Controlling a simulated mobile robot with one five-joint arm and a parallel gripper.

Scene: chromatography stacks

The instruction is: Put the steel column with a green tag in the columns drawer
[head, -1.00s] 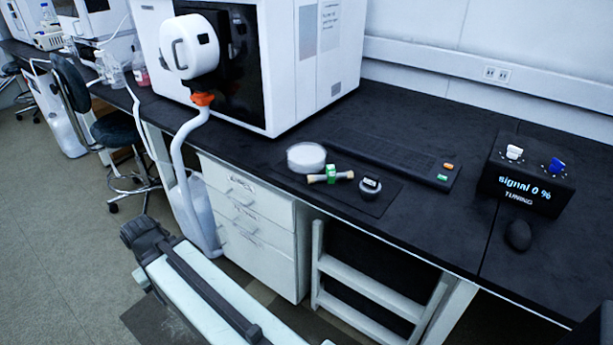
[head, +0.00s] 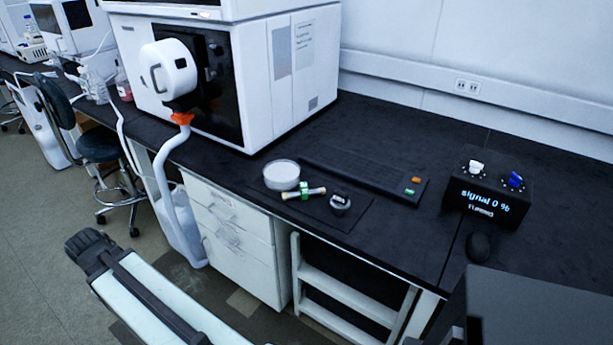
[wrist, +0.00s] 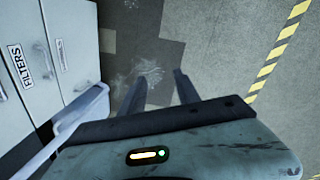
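The steel column with a green tag (head: 304,192) lies on a dark mat on the bench, between a round clear dish and a small dark round item. A white drawer stack (head: 231,245) stands under the bench front, and its drawers look shut. In the wrist view a drawer front (wrist: 30,40) reads FILTERS; another label is too slanted to read, so I cannot tell which is the columns drawer. My gripper (wrist: 160,88) points at the floor beside the drawers, its two fingers apart with nothing between them.
A dish (head: 282,174) and a dark round item (head: 340,205) flank the column. A white instrument (head: 280,80) stands behind left, its white hose (head: 168,180) running down beside the drawers. A stool (head: 98,147) stands left.

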